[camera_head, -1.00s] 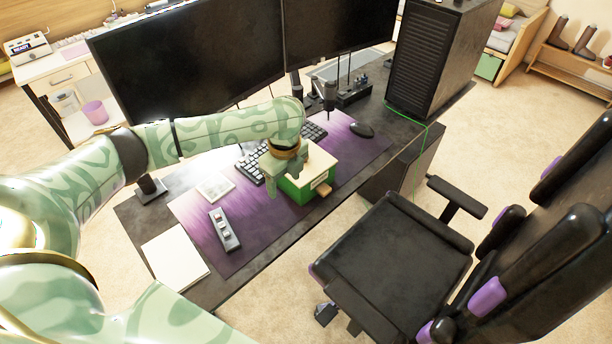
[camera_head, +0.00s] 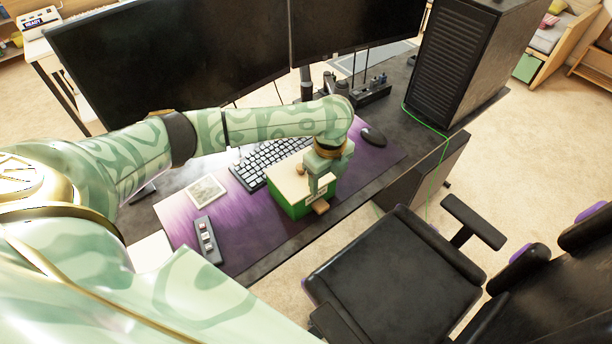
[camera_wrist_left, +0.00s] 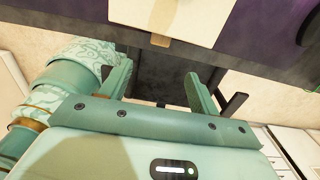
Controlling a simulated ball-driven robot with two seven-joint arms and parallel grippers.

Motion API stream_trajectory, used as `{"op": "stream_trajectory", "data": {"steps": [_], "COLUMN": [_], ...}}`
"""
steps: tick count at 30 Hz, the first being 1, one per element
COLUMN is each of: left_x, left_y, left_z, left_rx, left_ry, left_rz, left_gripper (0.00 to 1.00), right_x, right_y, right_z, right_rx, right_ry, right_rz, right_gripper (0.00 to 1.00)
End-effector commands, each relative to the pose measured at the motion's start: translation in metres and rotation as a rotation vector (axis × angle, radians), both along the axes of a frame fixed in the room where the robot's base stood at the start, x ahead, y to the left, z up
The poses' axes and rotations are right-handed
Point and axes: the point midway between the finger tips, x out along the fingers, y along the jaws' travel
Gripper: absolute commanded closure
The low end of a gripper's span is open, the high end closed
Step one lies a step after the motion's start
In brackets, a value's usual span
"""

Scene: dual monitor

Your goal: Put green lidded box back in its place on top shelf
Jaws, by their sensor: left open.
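The green lidded box (camera_head: 287,204) stands upright on the desk mat, with a cream lid, a small knob and a brown tab at its front. My left gripper (camera_head: 321,188) is open at the box's front right side in the head view, partly covering it. I cannot tell whether it touches the box. In the left wrist view the lid (camera_wrist_left: 165,14) and tab lie beyond the open, empty fingers (camera_wrist_left: 157,82). My right gripper is not in view. No top shelf can be made out.
The keyboard (camera_head: 262,163) is behind the box, and a mouse (camera_head: 374,137) is to its right. Two monitors (camera_head: 165,65) and a black computer tower (camera_head: 462,65) stand at the back. A black chair (camera_head: 395,275) stands before the desk.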

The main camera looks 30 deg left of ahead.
Motion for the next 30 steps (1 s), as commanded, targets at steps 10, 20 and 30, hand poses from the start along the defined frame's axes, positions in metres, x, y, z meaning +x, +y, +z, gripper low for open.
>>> {"op": "stream_trajectory", "data": {"steps": [10, 20, 30], "left_x": [0.0, 0.0, 0.0], "left_y": [0.0, 0.003, 0.003], "left_z": [-0.071, -0.107, -0.124], "left_rx": [0.001, 0.001, 0.001], "left_ry": [0.002, 0.004, -0.003], "left_rz": [0.001, 0.001, 0.0], "left_gripper": [0.38, 0.38, 0.38], "right_x": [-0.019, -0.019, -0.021], "right_y": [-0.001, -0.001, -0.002], "right_z": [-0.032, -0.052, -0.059], "right_rx": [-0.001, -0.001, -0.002], "right_ry": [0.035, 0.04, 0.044], "right_rz": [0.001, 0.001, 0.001], "right_gripper": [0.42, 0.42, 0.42]}}
